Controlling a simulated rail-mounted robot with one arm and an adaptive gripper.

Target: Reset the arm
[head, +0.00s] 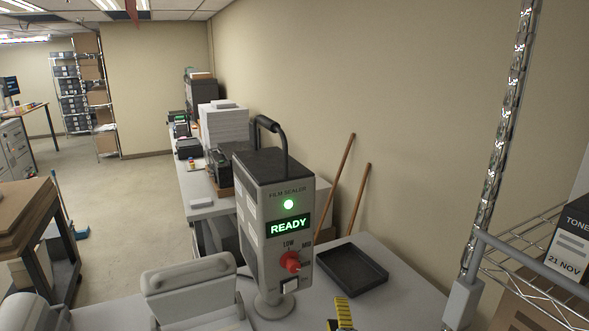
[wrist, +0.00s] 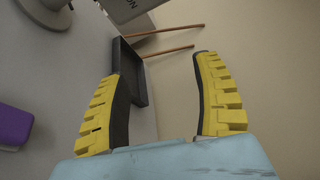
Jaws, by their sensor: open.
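My gripper (wrist: 162,66) shows in the wrist view with its two yellow ribbed fingers spread apart and nothing between them. In the head view only a small yellow part of it (head: 341,313) shows at the bottom edge, in front of the film sealer (head: 283,225) and the black tray (head: 351,276). The sealer is grey with a black top, a lit green READY display, and a red knob. In the wrist view the tray (wrist: 131,72) lies beyond the fingers, partly hidden by the left one. Most of my arm is out of view.
A wire rack with a chrome post (head: 505,130) and a toner box (head: 568,240) stands at the right. Two wooden poles (head: 341,185) lean on the wall behind the tray. A purple object (wrist: 13,127) lies at the left in the wrist view. Open floor (head: 120,205) shows at the left.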

